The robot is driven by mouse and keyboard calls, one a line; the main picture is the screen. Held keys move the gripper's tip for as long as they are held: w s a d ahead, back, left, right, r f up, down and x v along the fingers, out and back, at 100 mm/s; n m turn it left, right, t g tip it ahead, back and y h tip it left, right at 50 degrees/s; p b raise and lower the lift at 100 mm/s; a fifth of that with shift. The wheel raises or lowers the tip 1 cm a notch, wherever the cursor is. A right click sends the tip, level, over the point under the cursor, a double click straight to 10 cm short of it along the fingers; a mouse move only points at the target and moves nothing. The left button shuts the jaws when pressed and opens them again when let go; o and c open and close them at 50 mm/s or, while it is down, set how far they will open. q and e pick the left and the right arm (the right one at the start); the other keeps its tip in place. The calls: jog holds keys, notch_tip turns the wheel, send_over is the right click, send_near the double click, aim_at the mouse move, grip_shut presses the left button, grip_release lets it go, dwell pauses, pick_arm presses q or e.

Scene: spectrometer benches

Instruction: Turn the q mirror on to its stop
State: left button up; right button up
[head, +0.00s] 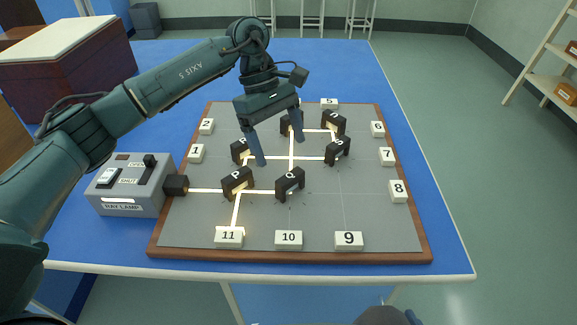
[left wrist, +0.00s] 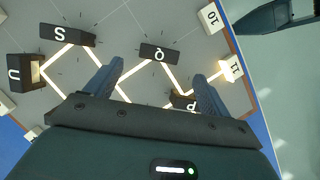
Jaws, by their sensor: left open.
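The q mirror (head: 290,184) is a dark block on the grey board, to the right of the p mirror (head: 237,182) and behind label 10. Its white letter Q shows in the left wrist view (left wrist: 160,54). A bright beam reaches it from the p mirror. My left gripper (head: 279,146) is open and empty above the board, with its fingers pointing down. In the left wrist view the fingertips (left wrist: 158,68) are spread on either side of the q mirror's near side, apart from it.
Other dark mirrors stand close by, such as the s mirror (head: 338,150) and u mirror (head: 334,122). Numbered white blocks, such as label 10 (head: 288,240), line the board's edges. The ray lamp box (head: 128,186) stands at the left.

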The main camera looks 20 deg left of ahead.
aim_at(290, 175)
pick_arm(q)
jog(key=x, duration=0.5)
jog(key=shift+s+d+f, duration=0.1)
jog(key=shift+d+f, duration=0.1)
jog(key=shift+f, duration=0.1)
jog(key=shift+d+f, duration=0.15)
jog(key=shift+f, duration=0.25)
jog(key=c, duration=1)
